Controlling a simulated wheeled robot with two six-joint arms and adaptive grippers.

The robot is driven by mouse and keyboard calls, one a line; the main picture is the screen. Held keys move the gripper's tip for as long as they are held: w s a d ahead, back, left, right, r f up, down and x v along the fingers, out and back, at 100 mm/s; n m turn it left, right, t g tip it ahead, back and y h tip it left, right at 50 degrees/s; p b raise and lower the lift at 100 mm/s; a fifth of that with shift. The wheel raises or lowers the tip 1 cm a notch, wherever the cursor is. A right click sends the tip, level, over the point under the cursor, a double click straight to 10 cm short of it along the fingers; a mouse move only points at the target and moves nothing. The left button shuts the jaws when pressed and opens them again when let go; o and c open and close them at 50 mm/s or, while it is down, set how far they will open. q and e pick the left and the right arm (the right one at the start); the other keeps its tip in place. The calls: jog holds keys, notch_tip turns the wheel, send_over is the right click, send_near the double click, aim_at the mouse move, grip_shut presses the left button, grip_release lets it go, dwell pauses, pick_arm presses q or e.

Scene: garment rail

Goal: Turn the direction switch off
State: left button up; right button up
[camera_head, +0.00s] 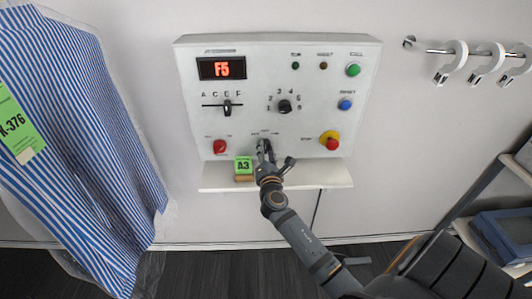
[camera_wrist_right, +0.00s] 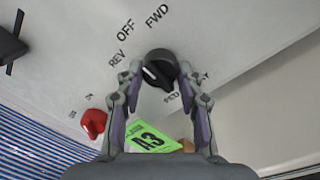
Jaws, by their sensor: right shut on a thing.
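The control panel (camera_head: 250,120) is a white box on the wall. The direction switch (camera_wrist_right: 160,66) is a round black knob with REV, OFF and FWD printed beside it in the right wrist view. A pale line marks the knob's face; which label it points to is hard to tell. My right gripper (camera_wrist_right: 161,74) has its fingertips on either side of the knob and is shut on it. In the head view the right gripper (camera_head: 264,151) reaches the panel's lower middle and largely hides the switch. My left gripper is not in view.
A red knob (camera_head: 220,146) is left of the switch. A green A3 tag (camera_head: 243,165) stands on the shelf (camera_head: 315,176) below. A red-and-yellow stop button (camera_head: 330,140) is to the right. A striped garment (camera_head: 75,130) hangs at the left.

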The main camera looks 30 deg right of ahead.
jog(key=o, duration=1.2)
jog(key=v, duration=1.2)
